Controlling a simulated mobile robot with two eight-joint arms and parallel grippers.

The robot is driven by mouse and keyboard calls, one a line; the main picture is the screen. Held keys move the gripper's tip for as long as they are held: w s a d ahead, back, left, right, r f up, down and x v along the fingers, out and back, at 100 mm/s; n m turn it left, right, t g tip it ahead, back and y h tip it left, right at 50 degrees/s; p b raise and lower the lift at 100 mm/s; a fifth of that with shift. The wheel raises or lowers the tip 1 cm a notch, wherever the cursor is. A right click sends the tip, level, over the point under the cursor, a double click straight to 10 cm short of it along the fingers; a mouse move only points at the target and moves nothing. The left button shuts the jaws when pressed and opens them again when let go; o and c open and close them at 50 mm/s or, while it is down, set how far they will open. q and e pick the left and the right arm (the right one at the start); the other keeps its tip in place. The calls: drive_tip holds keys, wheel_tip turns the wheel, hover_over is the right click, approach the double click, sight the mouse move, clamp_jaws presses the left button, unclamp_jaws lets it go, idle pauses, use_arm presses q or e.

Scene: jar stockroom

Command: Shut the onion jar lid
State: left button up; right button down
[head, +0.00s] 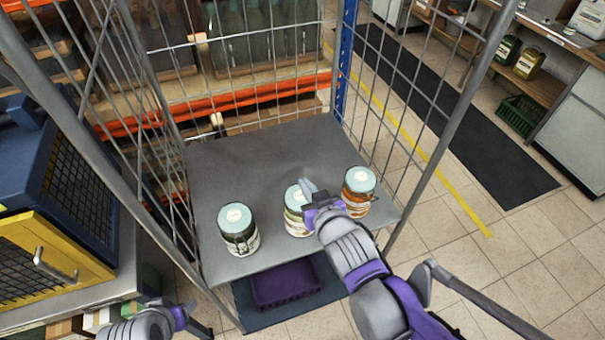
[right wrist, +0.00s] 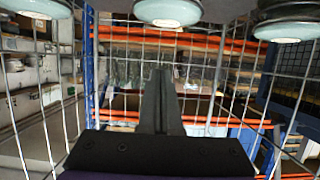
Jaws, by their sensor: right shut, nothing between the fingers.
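Three glass jars with pale blue-green lids stand on a grey shelf (head: 260,165). The left jar (head: 241,241) looks dark, the middle jar (head: 295,221) pale, the right jar (head: 357,204) orange-red. Labels are too small to read, so I cannot tell which is the onion jar. Each lid lies on its jar; whether any is loose is unclear. My right gripper (head: 309,188) is shut and empty, at the middle jar's lid and partly covering it; contact is unclear. Its shut fingers (right wrist: 161,100) show in the right wrist view, with three lids along the top edge. My left gripper (head: 181,316) is partly visible at the bottom left.
Wire cage walls and posts (head: 440,140) surround the shelf's back and sides. A purple crate (head: 286,285) sits below. A blue and yellow machine (head: 50,220) stands left. Open shelf surface lies behind the jars.

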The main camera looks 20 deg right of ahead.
drive_tip(key=s+f, duration=0.2)
drive_tip(key=f, duration=0.1)
drive_tip(key=shift+s+b, duration=0.2)
drive_tip(key=shift+b, duration=0.1)
use_arm(q)
drive_tip(key=shift+s+f+b, duration=0.15)
drive_tip(key=shift+f+b, duration=0.15)
drive_tip(key=shift+f, duration=0.3)
drive_tip(key=shift+s+f+b, duration=0.15)
drive_tip(key=shift+f+b, duration=0.15)
drive_tip(key=shift+f, duration=0.25)
use_arm(e)
drive_tip(key=shift+s+f, duration=0.3)
drive_tip(key=shift+f, duration=0.45)
drive_tip(key=shift+s+f, duration=0.3)
drive_tip(key=shift+f, duration=0.4)
